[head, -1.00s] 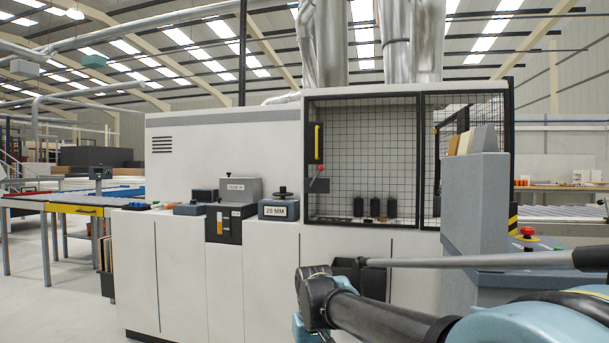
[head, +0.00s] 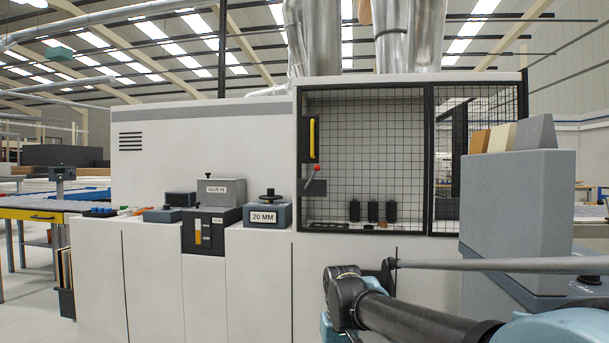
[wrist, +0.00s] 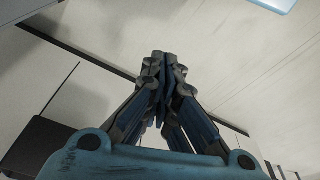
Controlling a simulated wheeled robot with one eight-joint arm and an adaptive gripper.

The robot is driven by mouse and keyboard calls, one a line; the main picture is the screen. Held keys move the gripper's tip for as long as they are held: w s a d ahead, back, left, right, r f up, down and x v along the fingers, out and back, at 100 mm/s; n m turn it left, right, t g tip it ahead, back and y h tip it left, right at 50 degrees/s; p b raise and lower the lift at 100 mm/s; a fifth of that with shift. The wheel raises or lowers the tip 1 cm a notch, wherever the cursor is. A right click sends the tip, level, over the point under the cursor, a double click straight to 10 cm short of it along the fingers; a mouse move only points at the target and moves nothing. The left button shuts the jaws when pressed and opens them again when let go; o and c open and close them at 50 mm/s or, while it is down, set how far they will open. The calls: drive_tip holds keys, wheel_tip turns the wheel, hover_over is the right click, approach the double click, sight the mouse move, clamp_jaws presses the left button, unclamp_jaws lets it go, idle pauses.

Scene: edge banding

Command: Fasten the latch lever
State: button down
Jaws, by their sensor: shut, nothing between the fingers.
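The latch lever (head: 314,172), a short arm with a red knob, sits on a dark plate at the left edge of the mesh door (head: 370,140) in the head view. The knob end points up and to the right. A yellow upright handle (head: 312,139) is just above it. My arm reaches in from the lower right of the head view, below and to the right of the lever and apart from it. The fingertips cannot be made out there. In the wrist view my gripper (wrist: 162,62) is shut and empty, its fingertips together over pale floor and panel surfaces.
The white machine's front (head: 265,270) stands close ahead. On its ledge are a box marked 20 MM (head: 268,215) and a grey box (head: 222,191). A grey housing (head: 515,200) with upright panels stands at the right. A table (head: 35,212) is at the far left.

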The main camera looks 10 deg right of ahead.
drive_tip(key=w+d+r+n+t+h, duration=0.1)
drive_tip(key=w+d+r+h, duration=0.15)
drive_tip(key=w+r, duration=1.1)
drive_tip(key=w+d+r+t+h, duration=0.1)
drive_tip(key=w+r+h, duration=0.3)
drive_tip(key=w+r, duration=0.95)
drive_tip(key=w+a+r+t+h, duration=0.1)
drive_tip(key=w+a+r+t, duration=0.1)
drive_tip(key=w+a+r, duration=0.2)
drive_tip(key=w+a+r+n+t+h, duration=0.1)
drive_tip(key=w+a+r, duration=0.4)
drive_tip(key=w+r, duration=0.5)
drive_tip(key=w+a+r+n+t+h, duration=0.1)
drive_tip(key=w+a+r+t+h, duration=0.1)
drive_tip(key=w+a+r, duration=0.3)
drive_tip(key=w+r, duration=0.3)
drive_tip(key=r, duration=0.4)
drive_tip(key=shift+a+t, duration=0.25)
drive_tip(key=shift+t, duration=0.15)
drive_tip(key=shift+w+d+h, duration=0.1)
drive_tip(key=shift+d+h, duration=0.05)
drive_tip(key=shift+h, duration=0.1)
